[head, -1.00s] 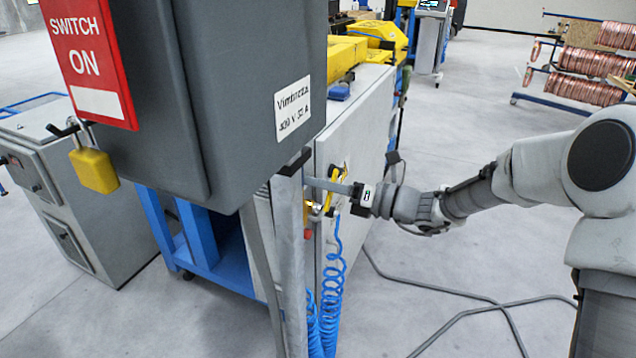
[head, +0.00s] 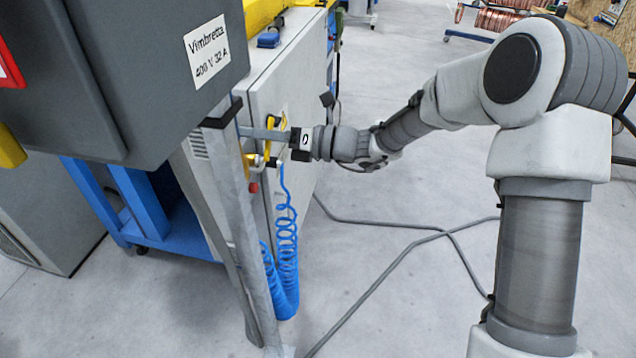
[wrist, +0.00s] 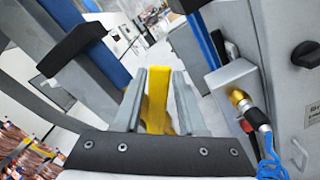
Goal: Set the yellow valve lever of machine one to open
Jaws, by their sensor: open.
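The yellow valve lever (wrist: 157,92) stands between the two fingers of my gripper (wrist: 159,76) in the wrist view. The fingers are apart, and narrow gaps show beside the lever. In the head view my gripper (head: 258,133) reaches from the right to the side of the light grey machine cabinet (head: 287,82). There the yellow lever (head: 268,146) shows partly behind the fingers. A brass fitting (wrist: 238,98) sits right of the lever in the wrist view. The lever's exact angle on its valve is hard to tell.
A dark grey switch box (head: 150,70) on a metal post (head: 232,215) stands close left of my gripper. A coiled blue hose (head: 285,250) hangs below the valve.

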